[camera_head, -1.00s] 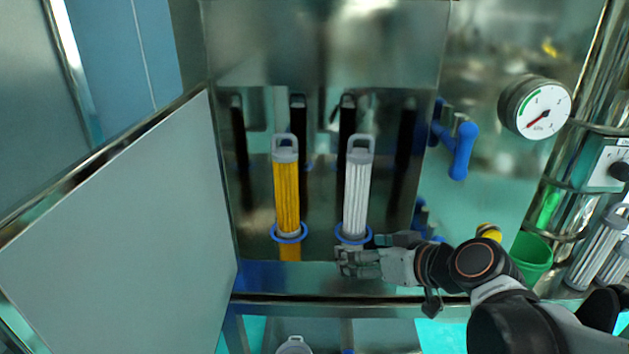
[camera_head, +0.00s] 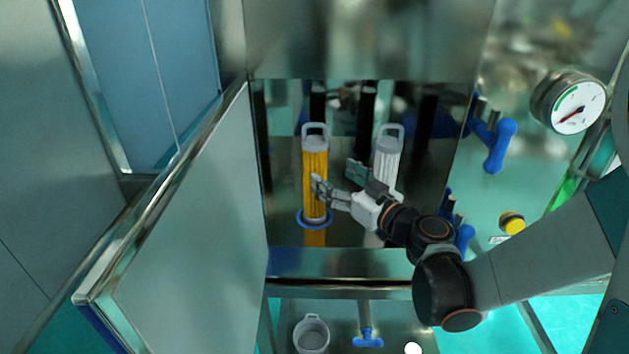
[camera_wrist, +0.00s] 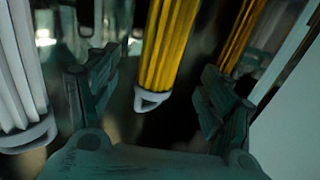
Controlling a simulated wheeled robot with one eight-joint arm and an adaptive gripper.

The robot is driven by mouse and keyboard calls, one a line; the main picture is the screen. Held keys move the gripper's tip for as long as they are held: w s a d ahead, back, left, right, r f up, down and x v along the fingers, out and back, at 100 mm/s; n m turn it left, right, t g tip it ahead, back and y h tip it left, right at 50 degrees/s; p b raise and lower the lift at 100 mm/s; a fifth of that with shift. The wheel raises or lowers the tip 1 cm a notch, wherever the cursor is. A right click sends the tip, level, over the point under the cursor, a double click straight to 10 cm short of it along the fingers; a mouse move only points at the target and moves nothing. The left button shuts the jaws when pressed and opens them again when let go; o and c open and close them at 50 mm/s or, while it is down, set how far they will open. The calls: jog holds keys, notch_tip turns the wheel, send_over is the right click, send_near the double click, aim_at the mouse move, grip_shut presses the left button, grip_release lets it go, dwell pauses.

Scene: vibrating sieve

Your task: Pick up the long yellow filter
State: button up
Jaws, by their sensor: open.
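The long yellow filter (camera_head: 315,168) stands upright in the cabinet, with a grey cap and loop handle on top and a blue ring round its base. My gripper (camera_head: 333,180) is open, its fingers pointing left toward the filter in the head view. In the wrist view, the yellow filter (camera_wrist: 168,45) shows between and beyond the two open fingers (camera_wrist: 155,108), its handle end toward me. No grip on it shows. I cannot tell from the head view whether a finger touches it.
A white filter (camera_head: 387,155) stands just right of the yellow one, partly behind my gripper. An open cabinet door (camera_head: 195,225) is at left. Blue valve handles (camera_head: 497,145) and a gauge (camera_head: 573,105) are at right. A grey container (camera_head: 312,335) sits below.

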aim_at(315, 165)
jog(key=x, duration=0.2)
jog(key=shift+w+a, duration=0.2)
jog(key=shift+w, duration=0.15)
jog(key=shift+f+b+x, duration=0.15)
jog(key=shift+b+x, duration=0.05)
jog(key=shift+x, duration=1.15)
jog(key=shift+f+b+x, duration=0.15)
jog(key=shift+x, duration=1.2)
jog(key=shift+c, duration=0.6)
jog(key=c, duration=1.2)
